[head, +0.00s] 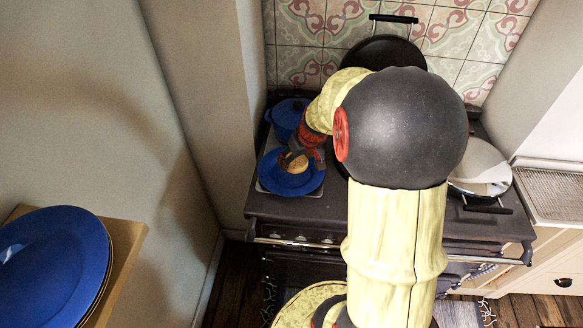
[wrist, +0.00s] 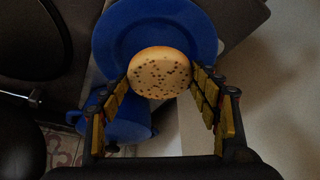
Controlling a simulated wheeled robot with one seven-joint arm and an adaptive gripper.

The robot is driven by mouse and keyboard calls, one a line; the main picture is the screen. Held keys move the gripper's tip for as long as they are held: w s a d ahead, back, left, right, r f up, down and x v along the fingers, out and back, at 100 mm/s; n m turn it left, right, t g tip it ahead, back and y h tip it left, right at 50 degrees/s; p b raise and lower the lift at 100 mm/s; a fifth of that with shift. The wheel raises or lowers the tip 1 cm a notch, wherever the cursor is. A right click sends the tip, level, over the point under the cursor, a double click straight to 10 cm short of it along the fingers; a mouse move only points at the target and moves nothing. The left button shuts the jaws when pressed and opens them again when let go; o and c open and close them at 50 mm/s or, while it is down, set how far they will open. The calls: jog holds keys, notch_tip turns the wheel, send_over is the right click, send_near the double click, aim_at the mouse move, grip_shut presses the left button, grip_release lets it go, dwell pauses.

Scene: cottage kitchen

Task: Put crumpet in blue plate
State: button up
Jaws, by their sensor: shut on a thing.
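The crumpet (wrist: 160,73) is round and tan with dark holes on its face. My gripper (wrist: 160,84) is shut on it, a finger on each side, in the wrist view. In the head view the crumpet (head: 297,164) and my gripper (head: 296,158) show over the blue plate on the stove. The blue plate (head: 289,184) lies on the left part of the stove top; it also shows behind the crumpet in the wrist view (wrist: 117,31). I cannot tell whether the crumpet touches the plate. My arm hides part of the stove.
A blue pot (head: 284,114) stands just behind the plate, near my gripper. A large black pan (head: 384,52) leans at the tiled back wall. A shiny round lid (head: 482,168) is on the stove's right. Several stacked blue plates (head: 55,268) sit at the lower left.

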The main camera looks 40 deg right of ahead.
jog(key=w+f, duration=0.1)
jog(key=f, duration=0.1)
jog(key=w+d+f, duration=0.1)
jog(key=w+f, duration=0.1)
jog(key=w+d+f+b, duration=0.1)
jog(key=shift+w+f, duration=0.15)
jog(key=shift+f, duration=0.25)
jog(key=shift+w+d+f+b, duration=0.15)
jog(key=shift+f+b, duration=0.25)
jog(key=shift+f, duration=1.25)
jog(key=shift+f, duration=0.15)
jog(key=o, duration=0.9)
jog(key=shift+c, duration=0.2)
